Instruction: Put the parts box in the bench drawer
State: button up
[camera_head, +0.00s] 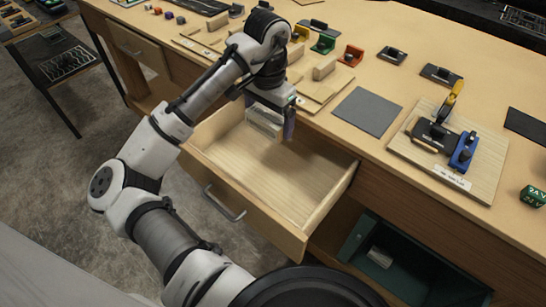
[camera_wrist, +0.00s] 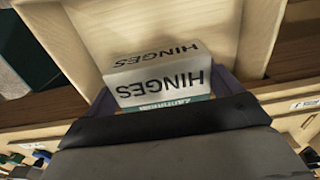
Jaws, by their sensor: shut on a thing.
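The parts box (camera_wrist: 157,82) is white with "HINGES" printed on two faces and a teal band along one edge in the wrist view. My gripper (camera_wrist: 165,97) is shut on it, with a finger at each side. In the head view my gripper (camera_head: 270,120) holds the box (camera_head: 264,122) at the back part of the bench drawer (camera_head: 262,185). The drawer is pulled well out, pale wood inside, and its visible floor is bare. Whether the box touches the drawer floor I cannot tell. The drawer's metal handle (camera_head: 224,204) is on its front.
The bench top (camera_head: 300,12) overhangs the drawer's back. On it are a grey mat (camera_head: 366,111), a wooden board with a yellow-handled clamp (camera_head: 440,135), and several small coloured parts. Below right, a dark green bin (camera_head: 352,238) holds a pale object (camera_head: 380,257). Another drawer (camera_head: 136,45) is at upper left.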

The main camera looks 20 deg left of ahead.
aim_at(270, 169)
notch_tip(270, 169, down, 17)
jog(key=shift+r+p, duration=0.2)
jog(key=shift+p, duration=0.7)
jog(key=shift+f, duration=0.2)
jog(key=o, duration=0.8)
jog(key=shift+r, duration=0.15)
notch_tip(270, 169, up, 12)
jog(key=b, duration=0.2)
jog(key=shift+r, duration=0.1)
